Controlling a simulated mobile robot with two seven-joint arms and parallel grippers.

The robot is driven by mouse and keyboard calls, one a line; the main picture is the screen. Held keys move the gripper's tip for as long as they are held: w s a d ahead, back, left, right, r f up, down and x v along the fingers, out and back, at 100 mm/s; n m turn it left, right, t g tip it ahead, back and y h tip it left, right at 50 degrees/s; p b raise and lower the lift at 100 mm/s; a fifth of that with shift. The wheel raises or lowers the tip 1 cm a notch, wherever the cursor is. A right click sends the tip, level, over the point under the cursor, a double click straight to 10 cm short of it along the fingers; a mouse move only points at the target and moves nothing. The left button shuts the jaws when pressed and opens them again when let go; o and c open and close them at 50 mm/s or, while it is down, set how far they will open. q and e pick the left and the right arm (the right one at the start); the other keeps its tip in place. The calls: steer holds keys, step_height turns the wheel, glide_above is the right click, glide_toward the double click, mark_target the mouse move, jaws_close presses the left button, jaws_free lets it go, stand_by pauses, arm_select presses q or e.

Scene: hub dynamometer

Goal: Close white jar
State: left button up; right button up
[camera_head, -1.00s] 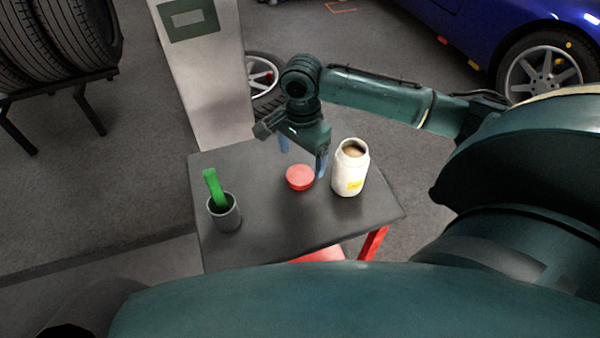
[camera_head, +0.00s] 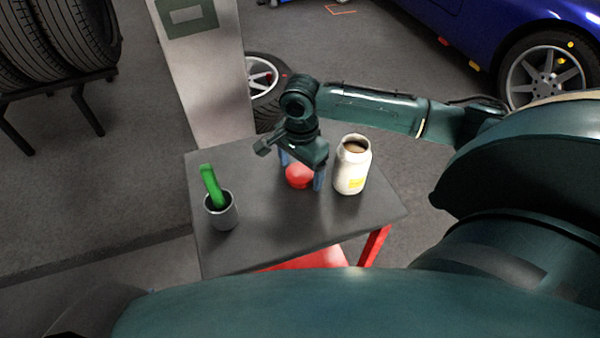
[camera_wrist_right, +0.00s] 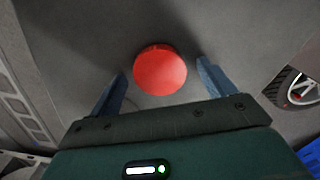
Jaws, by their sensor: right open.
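The white jar (camera_head: 352,168) stands upright and open on the dark table top, with brown contents in its mouth and a yellow label. The red lid (camera_head: 298,177) lies on the table just left of the jar. My right gripper (camera_head: 302,172) is over the lid, pointing down, with its blue fingers open on either side of it. In the right wrist view the lid (camera_wrist_right: 160,69) lies between and ahead of the two open fingertips (camera_wrist_right: 160,78), with gaps on both sides. My left gripper does not show.
A grey cup (camera_head: 221,212) with a green object (camera_head: 211,186) stands at the table's left. The table (camera_head: 270,235) is clear between cup and lid. A pale post (camera_head: 205,80) and a loose wheel (camera_head: 262,88) are behind the table.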

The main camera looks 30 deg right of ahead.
steer(key=shift+c, duration=0.4)
steer(key=c, duration=1)
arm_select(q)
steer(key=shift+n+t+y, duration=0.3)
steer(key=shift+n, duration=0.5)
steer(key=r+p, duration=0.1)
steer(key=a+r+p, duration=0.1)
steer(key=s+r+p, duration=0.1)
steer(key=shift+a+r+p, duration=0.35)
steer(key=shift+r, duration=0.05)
arm_select(e)
step_height(320, 180, up, 10)
steer(key=shift+r, duration=0.1)
steer(key=shift+c, duration=0.2)
